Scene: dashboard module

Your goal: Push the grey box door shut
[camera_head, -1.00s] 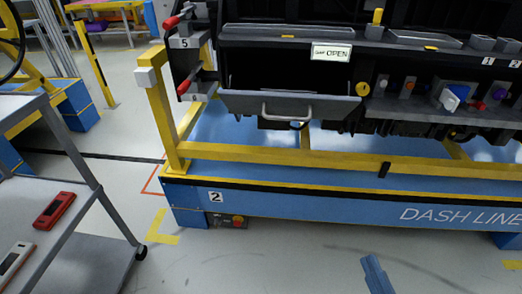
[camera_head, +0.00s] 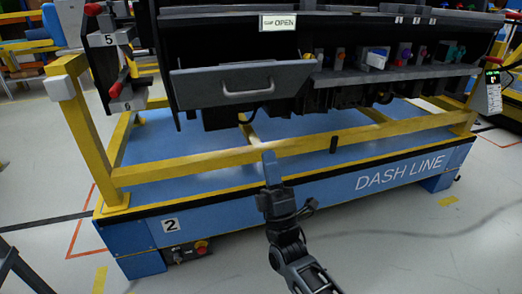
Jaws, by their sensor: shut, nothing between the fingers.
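The grey box door (camera_head: 208,93) is a flat grey panel with a pale curved handle (camera_head: 248,88). It hangs open at the left part of the dark dashboard module, with a dark opening (camera_head: 215,48) above its top edge. An "OPEN" sign (camera_head: 278,22) sits above the opening.
A yellow rail (camera_head: 200,162) and a blue base (camera_head: 320,190) marked "DASH LINE" run below the module. Coloured knobs (camera_head: 405,55) stand to the door's right. Yellow posts (camera_head: 85,125) rise at left. The floor in front is clear.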

